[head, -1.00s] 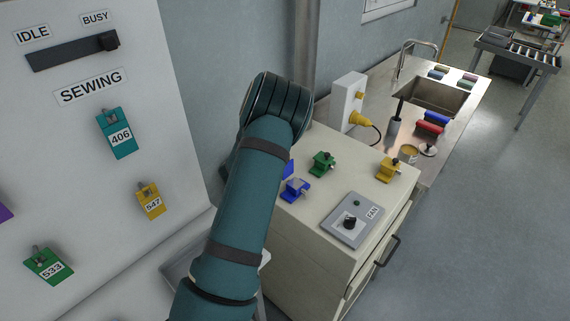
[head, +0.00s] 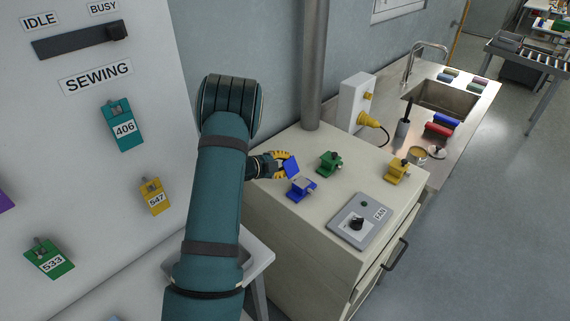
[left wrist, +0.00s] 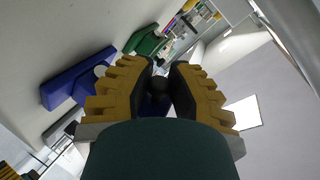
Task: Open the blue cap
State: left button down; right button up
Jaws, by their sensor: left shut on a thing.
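A blue clamp-like fixture (head: 300,187) sits on the cabinet top; it also shows in the left wrist view (left wrist: 61,87). Its blue cap (head: 291,167) stands up tilted above the fixture's back-left side. My left gripper (head: 284,164) is behind and left of the fixture, with its yellow fingers at the cap. In the left wrist view the fingers (left wrist: 162,80) are closed together around something dark, and the grip is partly hidden. I take it as shut on the blue cap. My right gripper is in no view.
A green fixture (head: 329,164) and a yellow fixture (head: 396,171) stand on the same cabinet (head: 303,225). A FAN panel (head: 359,220) with a black knob is at the front. A box with a yellow plug (head: 368,119) and a steel pipe (head: 313,70) stand behind.

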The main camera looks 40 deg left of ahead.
pick_arm(q)
jog(key=shift+a, duration=0.15)
jog(key=c, duration=0.9)
grip_release()
jog(key=v, duration=0.7)
jog(key=shift+s+r, duration=0.1)
jog(key=shift+s, duration=0.2)
